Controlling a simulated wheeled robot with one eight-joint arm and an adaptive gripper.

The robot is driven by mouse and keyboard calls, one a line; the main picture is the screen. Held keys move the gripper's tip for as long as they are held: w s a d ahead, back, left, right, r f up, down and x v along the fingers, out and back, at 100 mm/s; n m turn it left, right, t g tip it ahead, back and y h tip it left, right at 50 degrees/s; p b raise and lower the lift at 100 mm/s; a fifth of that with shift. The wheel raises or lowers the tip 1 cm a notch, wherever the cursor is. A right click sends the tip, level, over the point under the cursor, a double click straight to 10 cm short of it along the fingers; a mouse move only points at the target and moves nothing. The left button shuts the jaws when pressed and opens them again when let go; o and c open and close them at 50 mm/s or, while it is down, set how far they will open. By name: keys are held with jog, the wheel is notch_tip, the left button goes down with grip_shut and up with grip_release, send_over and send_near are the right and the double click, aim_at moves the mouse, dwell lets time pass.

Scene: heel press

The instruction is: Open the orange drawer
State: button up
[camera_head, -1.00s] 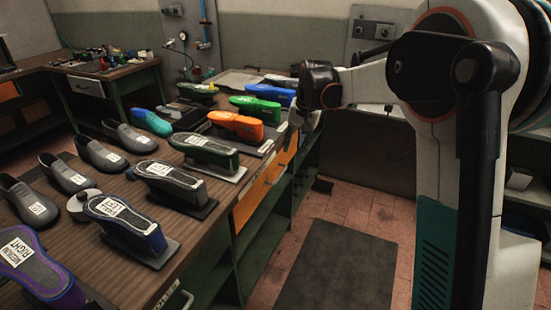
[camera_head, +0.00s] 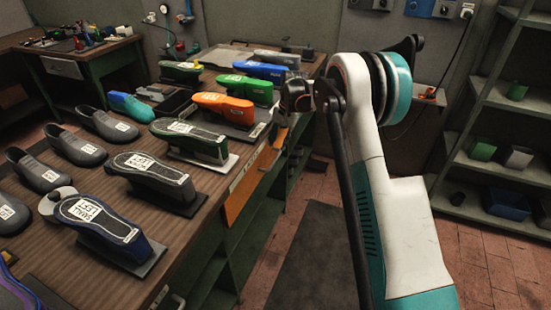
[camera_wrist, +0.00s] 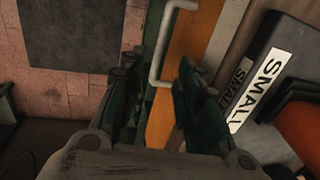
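The orange drawer (camera_head: 245,190) is in the front of the workbench, under its right edge, and looks shut in the head view. In the wrist view its orange front (camera_wrist: 192,45) runs up the middle, with a pale bar handle (camera_wrist: 158,50) on it. My gripper (camera_wrist: 157,68) is open, its two dark green fingers apart. The handle shows between and beyond the fingertips; I cannot tell whether they touch it. In the head view my gripper (camera_head: 281,133) is at the bench edge by the drawer's far end, partly hidden by my arm.
Several shoe forms on plates stand along the bench top (camera_head: 60,215), including an orange one (camera_head: 222,106) near my gripper. A dark mat (camera_head: 310,255) lies on the clear tiled floor beside the bench. Shelves (camera_head: 500,130) stand at the right.

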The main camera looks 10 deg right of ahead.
aim_at(275, 159)
jog(key=f+b, duration=0.1)
jog(key=f, duration=0.2)
jog(key=a+f, duration=0.1)
jog(key=f, duration=0.1)
jog(key=w+f+b, duration=0.1)
jog(key=f, duration=0.2)
jog(key=shift+a+f+b, duration=0.2)
jog(key=shift+f+b, duration=0.15)
jog(key=shift+c, duration=0.2)
grip_shut()
